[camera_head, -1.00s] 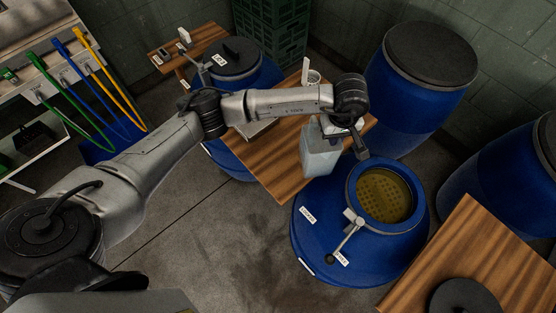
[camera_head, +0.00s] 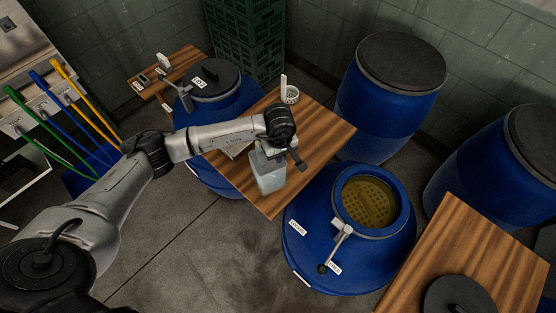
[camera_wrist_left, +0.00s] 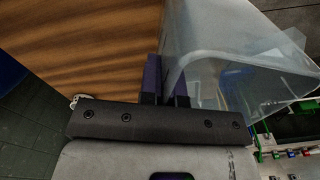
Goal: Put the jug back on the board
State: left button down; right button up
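The jug (camera_head: 268,172) is a pale, translucent, open-topped container. My left gripper (camera_head: 296,158) is at its upper right side in the head view, partly hidden by my wrist. In the left wrist view its two dark fingers (camera_wrist_left: 165,82) are close together at the wall of the jug (camera_wrist_left: 235,60) and appear shut on it. The wooden board (camera_head: 318,128) lies behind and under the jug in the head view. The jug is over the board's near part; I cannot tell whether its base touches the wood. My right gripper is not in view.
A mesh cup (camera_head: 290,95) stands on the board's far side. An open blue barrel (camera_head: 300,255) holding yellowish-brown contents is right of the jug. A lidded blue barrel (camera_head: 213,101) is at the board's left. Another wooden board (camera_head: 480,245) carries a black disc (camera_head: 460,297).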

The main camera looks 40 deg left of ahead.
aim_at(265, 165)
pick_arm(q)
jog(key=shift+a+f, duration=0.15)
jog(key=shift+f, duration=1.95)
jog(key=shift+f, duration=0.2)
jog(key=c, duration=1.3)
grip_release()
jog(key=shift+c, duration=0.2)
